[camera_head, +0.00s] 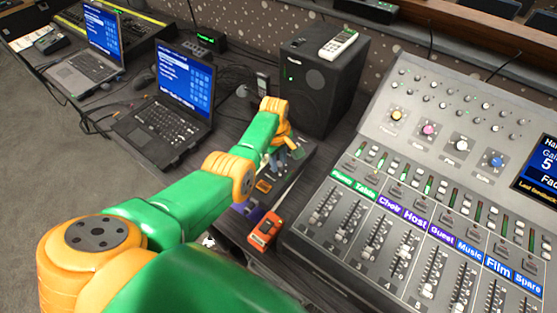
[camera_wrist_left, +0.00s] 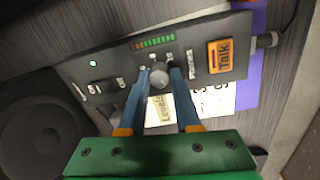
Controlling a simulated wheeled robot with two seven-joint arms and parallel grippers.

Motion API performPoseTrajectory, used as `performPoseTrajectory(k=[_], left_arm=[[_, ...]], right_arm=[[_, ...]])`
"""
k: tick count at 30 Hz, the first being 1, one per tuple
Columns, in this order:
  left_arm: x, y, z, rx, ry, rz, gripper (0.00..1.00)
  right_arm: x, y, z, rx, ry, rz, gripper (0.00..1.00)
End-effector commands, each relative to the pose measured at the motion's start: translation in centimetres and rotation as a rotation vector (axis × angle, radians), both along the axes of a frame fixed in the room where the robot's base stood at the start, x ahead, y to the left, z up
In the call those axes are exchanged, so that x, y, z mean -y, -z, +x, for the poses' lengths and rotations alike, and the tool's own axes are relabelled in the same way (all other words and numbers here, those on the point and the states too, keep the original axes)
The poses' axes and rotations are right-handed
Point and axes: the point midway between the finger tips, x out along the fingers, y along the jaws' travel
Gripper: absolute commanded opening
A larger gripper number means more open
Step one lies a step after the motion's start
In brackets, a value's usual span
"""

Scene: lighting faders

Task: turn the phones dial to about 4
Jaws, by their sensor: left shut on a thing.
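The dial (camera_wrist_left: 160,79) is a small round grey knob on a dark intercom panel (camera_wrist_left: 112,66), seen in the left wrist view. My left gripper (camera_wrist_left: 159,70) has its two blue fingers on either side of the dial and is shut on it. Small white lettering lies around the knob, partly hidden by the fingers, and I cannot read the dial's setting. The panel has an orange Talk button (camera_wrist_left: 221,56) and a row of green-to-red lights (camera_wrist_left: 153,42). In the head view my left gripper (camera_head: 288,152) is over the panel, and the dial is hidden. My right gripper is not in view.
A black speaker (camera_head: 318,78) stands behind the panel, with a white handset on top. A mixing desk (camera_head: 340,262) with several faders fills the right. An orange box (camera_head: 265,230) lies in front of the panel. An open laptop (camera_head: 165,125) stands to the left.

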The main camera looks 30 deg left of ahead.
Motion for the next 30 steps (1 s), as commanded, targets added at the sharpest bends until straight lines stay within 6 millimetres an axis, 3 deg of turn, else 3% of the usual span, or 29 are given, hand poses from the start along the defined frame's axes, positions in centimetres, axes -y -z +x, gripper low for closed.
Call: performPoseTrajectory(k=[13,30], left_arm=[[-0.1,0.1,0.0,-0.002,0.415,0.001,0.00],[-0.1,0.2,0.1,-0.002,0.956,-0.001,0.00]], right_arm=[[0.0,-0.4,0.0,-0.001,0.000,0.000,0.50],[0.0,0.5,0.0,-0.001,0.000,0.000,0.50]])
